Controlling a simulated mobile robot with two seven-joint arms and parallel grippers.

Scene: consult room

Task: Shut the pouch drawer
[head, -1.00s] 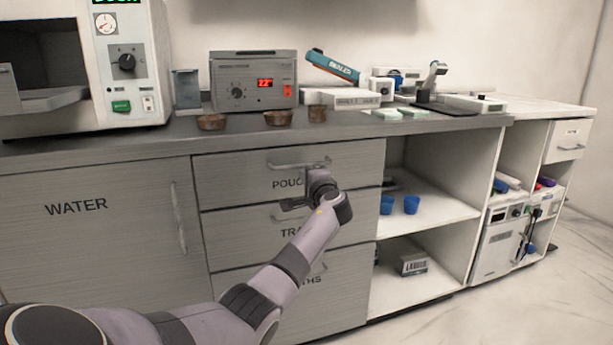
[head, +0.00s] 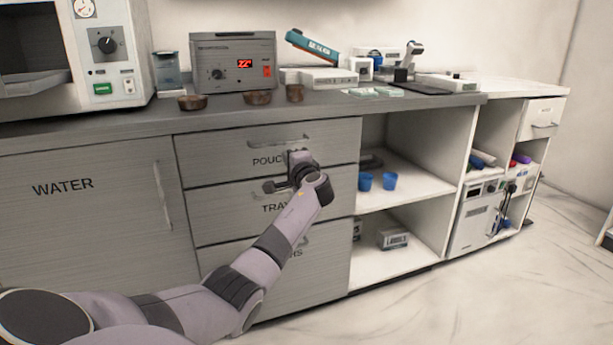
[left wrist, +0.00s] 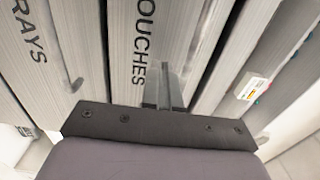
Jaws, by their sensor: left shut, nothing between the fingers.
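The pouch drawer (head: 225,160) is the top drawer of the grey cabinet, with a bar handle (head: 279,141) near its upper edge. Its front looks about level with the drawer below in the head view. My left gripper (head: 299,158) is shut and empty, just in front of the drawer face, below the handle and over the end of the label. In the left wrist view the shut fingers (left wrist: 168,88) point at the drawer front (left wrist: 130,60) beside the word POUCHES. I cannot tell whether they touch it. My right gripper is not in view.
Below is the tray drawer (head: 220,215); left is the WATER door (head: 75,210). The worktop (head: 350,105) holds brown bowls, a grey device (head: 235,62) and a white machine (head: 110,55). Open shelves (head: 400,190) with blue cups stand right. Floor at right is clear.

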